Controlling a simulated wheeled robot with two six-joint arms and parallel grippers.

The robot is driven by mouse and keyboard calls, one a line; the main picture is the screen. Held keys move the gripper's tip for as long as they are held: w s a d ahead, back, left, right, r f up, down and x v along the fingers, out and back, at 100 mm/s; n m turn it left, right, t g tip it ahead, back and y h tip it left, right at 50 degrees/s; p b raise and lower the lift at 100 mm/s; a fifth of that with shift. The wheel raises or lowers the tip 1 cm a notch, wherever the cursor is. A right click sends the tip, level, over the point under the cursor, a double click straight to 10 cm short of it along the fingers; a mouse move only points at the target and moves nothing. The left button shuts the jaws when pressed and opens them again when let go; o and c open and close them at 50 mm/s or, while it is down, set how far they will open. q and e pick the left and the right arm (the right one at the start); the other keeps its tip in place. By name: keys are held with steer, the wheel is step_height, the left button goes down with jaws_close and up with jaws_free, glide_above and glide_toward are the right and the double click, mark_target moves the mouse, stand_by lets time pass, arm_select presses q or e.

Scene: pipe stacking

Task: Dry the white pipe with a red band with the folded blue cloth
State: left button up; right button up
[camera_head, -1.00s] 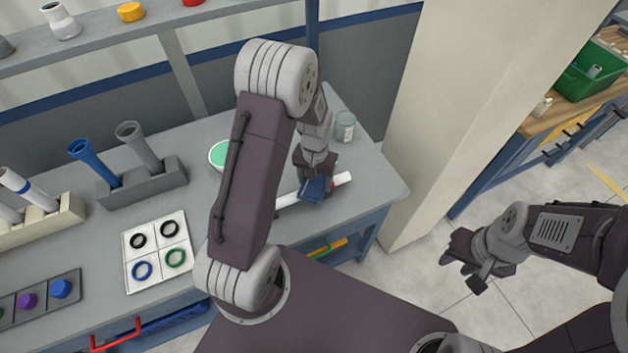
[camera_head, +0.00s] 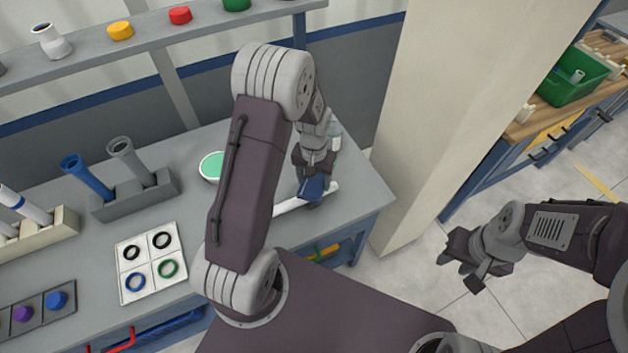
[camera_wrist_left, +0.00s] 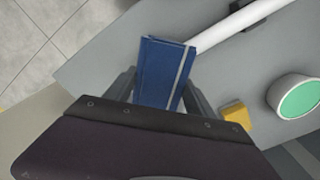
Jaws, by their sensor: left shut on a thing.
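The white pipe (camera_head: 290,205) lies on the grey bench near its front right corner. It also shows in the wrist view (camera_wrist_left: 232,27), running to the upper right. I see no red band on its visible parts. My left gripper (camera_head: 312,180) is shut on the folded blue cloth (camera_head: 312,189), which is over the pipe near its right end. The cloth (camera_wrist_left: 162,72) fills the space between the fingers in the wrist view and covers part of the pipe; contact is hard to confirm. My right gripper (camera_head: 460,270) is open and empty, off the bench over the floor.
A dish with green inside (camera_head: 211,167) stands behind the pipe. A glass jar (camera_head: 335,137) is partly hidden behind my left wrist. A grey holder (camera_head: 135,200) with pipes and a white ring tray (camera_head: 151,263) are to the left. A pillar (camera_head: 440,110) stands right of the bench.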

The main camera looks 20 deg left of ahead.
arm_select(q)
step_height(320, 180, up, 2)
steer(key=shift+w+d+r+p, duration=0.1)
steer(key=shift+w+p, duration=0.05)
steer(key=shift+p, duration=0.65)
steer(key=shift+r+p, duration=1)
steer(key=shift+r, duration=0.1)
